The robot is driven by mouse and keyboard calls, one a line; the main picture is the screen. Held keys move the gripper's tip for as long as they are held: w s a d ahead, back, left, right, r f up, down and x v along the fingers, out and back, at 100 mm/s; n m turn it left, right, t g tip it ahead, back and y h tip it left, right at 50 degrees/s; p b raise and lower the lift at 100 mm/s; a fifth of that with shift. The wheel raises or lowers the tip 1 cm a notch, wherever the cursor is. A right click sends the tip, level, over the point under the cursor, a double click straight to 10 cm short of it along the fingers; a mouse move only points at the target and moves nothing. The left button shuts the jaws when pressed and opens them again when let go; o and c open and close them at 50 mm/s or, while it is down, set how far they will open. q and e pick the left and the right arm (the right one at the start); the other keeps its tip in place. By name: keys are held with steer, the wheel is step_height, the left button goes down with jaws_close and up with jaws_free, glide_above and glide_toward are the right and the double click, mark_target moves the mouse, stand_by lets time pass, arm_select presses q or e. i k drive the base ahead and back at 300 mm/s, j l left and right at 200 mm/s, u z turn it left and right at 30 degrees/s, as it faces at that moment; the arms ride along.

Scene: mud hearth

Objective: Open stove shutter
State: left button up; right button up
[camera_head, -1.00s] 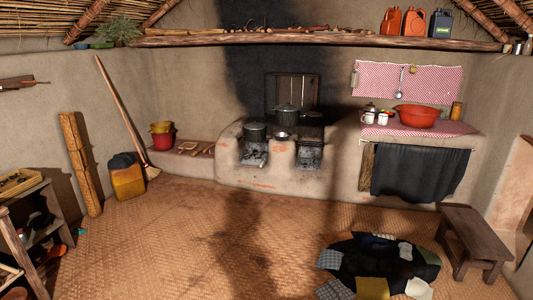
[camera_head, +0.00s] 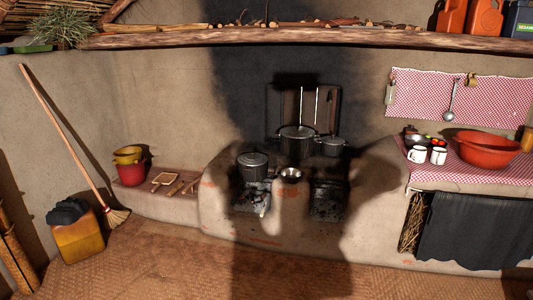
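The mud stove (camera_head: 290,213) stands against the back wall in the middle of the view, with two dark fire openings in its front. The shutter (camera_head: 290,102) looks like a dark wooden panel in the wall behind the stove, with narrow bright gaps between its boards; it appears shut. A large lidded pot (camera_head: 297,142) stands in front of the shutter's lower part and hides it. A second lidded pot (camera_head: 252,165), a smaller pan (camera_head: 333,145) and a small metal bowl (camera_head: 290,174) sit on the stove. Neither of my grippers is in view.
A counter at right holds a red basin (camera_head: 487,149) and white mugs (camera_head: 417,155). A log shelf (camera_head: 330,37) runs above. A broom (camera_head: 75,150) and yellow container (camera_head: 80,240) stand at left. The woven floor (camera_head: 180,272) before the stove is clear.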

mark_target(325, 116)
steer(key=i, duration=0.75)
steer(key=i+j+z, duration=0.15)
steer(key=i, duration=1.4)
steer(key=i+j+z, duration=0.1)
steer(key=i+z, duration=0.15)
steer(key=i, duration=0.15)
steer(key=i+j+z, duration=0.55)
steer(key=i, duration=0.25)
steer(key=i+u, duration=0.5)
steer(key=u, duration=0.2)
steer(key=i+l+u, duration=0.1)
steer(key=i+u, duration=0.2)
